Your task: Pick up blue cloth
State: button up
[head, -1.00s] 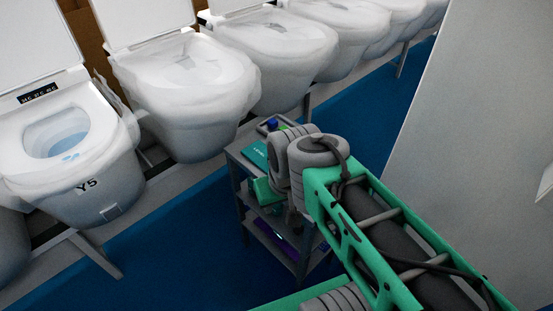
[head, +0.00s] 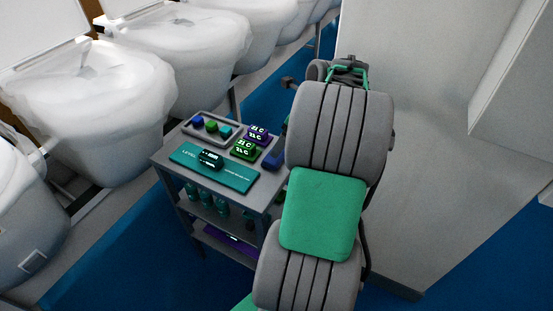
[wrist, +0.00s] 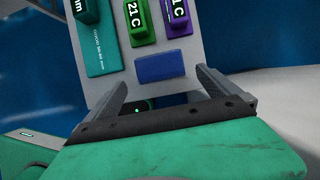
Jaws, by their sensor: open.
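The blue cloth (wrist: 163,67) is a small flat blue rectangle near the edge of the grey cart top in the wrist view. In the head view the blue cloth (head: 274,158) shows at the cart's right edge, partly hidden by my arm. My gripper (wrist: 162,84) is open and empty in the wrist view, with one finger to each side of the cloth's near edge. The fingers look apart from the cloth; their height above it cannot be told. I cannot make out the gripper's fingers in the head view.
The cart (head: 222,203) also holds a green device (head: 244,149), a purple device (head: 257,134), a teal case (head: 232,176) with a dark item on it, and a small tray (head: 188,131). Wrapped toilets (head: 195,50) line the left. A grey wall panel (head: 440,180) stands right.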

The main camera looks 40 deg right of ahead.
jog(key=b+x, duration=0.1)
jog(key=x, duration=0.6)
jog(key=shift+f, duration=0.25)
jog(key=shift+c, duration=0.6)
jog(key=c, duration=0.9)
jog(key=shift+r, duration=0.1)
jog(key=shift+c, duration=0.2)
jog(key=shift+w+r, duration=0.1)
jog(key=shift+r, duration=0.35)
notch_tip(320, 180, up, 3)
jog(key=shift+a+p, duration=0.15)
jog(key=shift+p, duration=0.2)
jog(key=s+a+r, duration=0.2)
jog(key=r, duration=0.1)
jog(key=s+r, duration=0.1)
jog(key=shift+a+r+p, duration=0.35)
jog(key=shift+a, duration=0.05)
jog(key=s+a+r, duration=0.4)
jog(key=s+a, duration=0.2)
jog(key=a, duration=0.1)
jog(key=shift+s+r+p, duration=0.15)
jog(key=shift+s+p, duration=0.25)
